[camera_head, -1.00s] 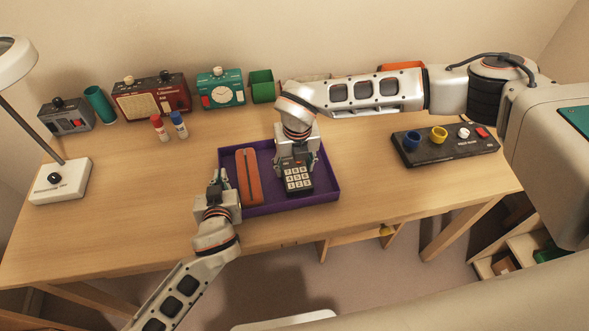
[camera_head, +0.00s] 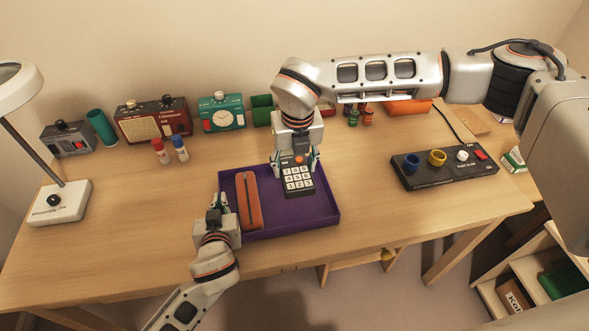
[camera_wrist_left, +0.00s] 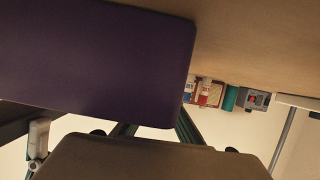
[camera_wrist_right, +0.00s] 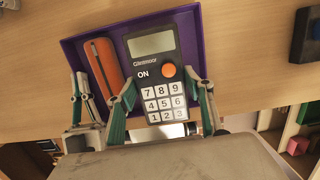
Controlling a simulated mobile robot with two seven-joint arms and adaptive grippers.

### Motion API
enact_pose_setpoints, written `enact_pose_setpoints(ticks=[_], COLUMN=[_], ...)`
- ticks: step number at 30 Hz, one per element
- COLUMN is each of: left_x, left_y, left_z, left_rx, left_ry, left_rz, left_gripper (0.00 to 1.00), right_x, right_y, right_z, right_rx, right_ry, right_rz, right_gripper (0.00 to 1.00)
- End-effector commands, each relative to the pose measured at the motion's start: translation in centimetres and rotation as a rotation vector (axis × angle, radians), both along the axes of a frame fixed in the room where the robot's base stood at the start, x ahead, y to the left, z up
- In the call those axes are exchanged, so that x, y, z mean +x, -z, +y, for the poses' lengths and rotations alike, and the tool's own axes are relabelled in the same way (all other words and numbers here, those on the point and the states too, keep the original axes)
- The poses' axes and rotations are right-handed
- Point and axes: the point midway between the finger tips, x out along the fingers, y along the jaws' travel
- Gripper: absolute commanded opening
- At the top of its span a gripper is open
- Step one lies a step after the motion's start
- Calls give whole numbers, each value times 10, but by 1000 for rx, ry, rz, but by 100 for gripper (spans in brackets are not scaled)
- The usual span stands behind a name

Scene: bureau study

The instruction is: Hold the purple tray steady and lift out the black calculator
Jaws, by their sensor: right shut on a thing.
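The purple tray (camera_head: 322,224) lies on the desk near its front edge and also shows in the left wrist view (camera_wrist_left: 90,60). The black calculator (camera_head: 298,178), with white number keys and an orange button, is tilted above the tray's right half. My right gripper (camera_head: 297,163) is shut on its sides; in the right wrist view the fingers flank the calculator (camera_wrist_right: 152,75). My left gripper (camera_head: 218,202) is at the tray's left wall, its fingers around the rim; whether they press it is unclear. An orange case (camera_head: 249,202) lies in the tray's left half.
A black panel with cups and knobs (camera_head: 444,170) stands to the right. A lamp base (camera_head: 61,204) is at the left. The desk left of the tray is clear.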

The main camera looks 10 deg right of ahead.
Motion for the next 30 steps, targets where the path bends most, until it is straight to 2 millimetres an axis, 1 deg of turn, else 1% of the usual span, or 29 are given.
enact_pose_setpoints(ticks=[4,6,7,16,20,23,30], left_x=[0,0,0,0,-7,-19,-63], left_y=[-1,-1,-1,0,-2,-6,-24], left_z=[0,0,0,0,-1,-2,-2], left_rx=[1,1,1,0,-1,-4,-4], left_ry=[0,0,0,0,1,2,-2], left_rz=[-1,-1,-1,0,1,3,3], left_gripper=[0,20,24,24,24,24,24], right_x=[0,0,0,0,0,0,0], right_y=[0,0,0,0,0,0,0], right_z=[0,0,0,0,0,0,0], right_rx=[1,1,1,1,1,1,1], right_ry=[0,0,0,0,0,0,0], right_rz=[-1,-1,-1,-1,-1,-1,-1], right_gripper=[26,26,26,26,26,26,26])
